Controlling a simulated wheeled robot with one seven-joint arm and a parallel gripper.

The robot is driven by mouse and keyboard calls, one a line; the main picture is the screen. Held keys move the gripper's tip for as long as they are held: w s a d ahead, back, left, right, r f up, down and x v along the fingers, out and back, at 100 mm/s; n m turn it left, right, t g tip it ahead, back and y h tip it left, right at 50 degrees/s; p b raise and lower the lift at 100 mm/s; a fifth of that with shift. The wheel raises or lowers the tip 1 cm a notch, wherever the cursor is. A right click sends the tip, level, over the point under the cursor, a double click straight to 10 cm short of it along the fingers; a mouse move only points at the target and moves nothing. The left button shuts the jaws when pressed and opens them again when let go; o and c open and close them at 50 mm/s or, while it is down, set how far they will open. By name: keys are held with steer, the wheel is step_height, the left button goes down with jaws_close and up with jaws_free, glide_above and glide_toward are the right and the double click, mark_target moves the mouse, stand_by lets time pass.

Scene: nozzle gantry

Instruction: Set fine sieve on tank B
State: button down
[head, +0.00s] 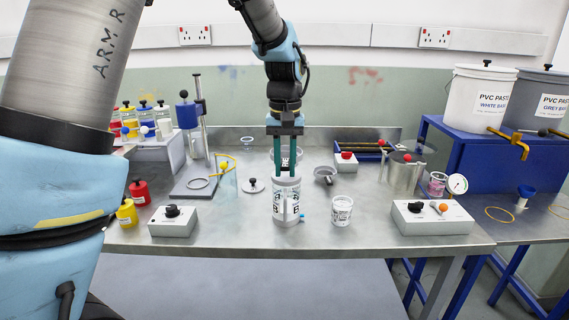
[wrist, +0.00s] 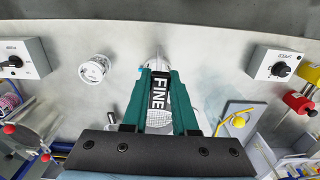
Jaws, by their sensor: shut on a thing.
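My gripper (head: 285,150) is shut on the dark handle tab of the fine sieve, held upright above tank B. The tab (wrist: 159,93) reads FINE in the wrist view, between the two green fingers. Tank B (head: 280,207) is a clear, pale cylinder marked B, standing upright near the bench's front middle. The fingertips are right over its top. The sieve's rim is mostly hidden, and I cannot tell whether it touches the tank.
A small printed cup (head: 342,211) stands close to the right of tank B. Control boxes (head: 173,221) and (head: 432,217) sit at either side. A lid with a black knob (head: 253,185) and a funnel-like cup (head: 325,174) lie behind. Bare bench (head: 240,235) shows in front.

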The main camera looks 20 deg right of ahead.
mark_target(285, 197)
steer(key=shift+f+b, duration=1.35)
steer(key=shift+f, duration=0.65)
steer(key=shift+p, duration=0.4)
steer(key=shift+f+b, duration=0.35)
steer(key=shift+f, duration=0.25)
steer(key=c, duration=1)
jaws_free()
steer(key=shift+r, duration=0.1)
steer(key=shift+r+p, duration=4.55)
steer(key=shift+r, duration=0.95)
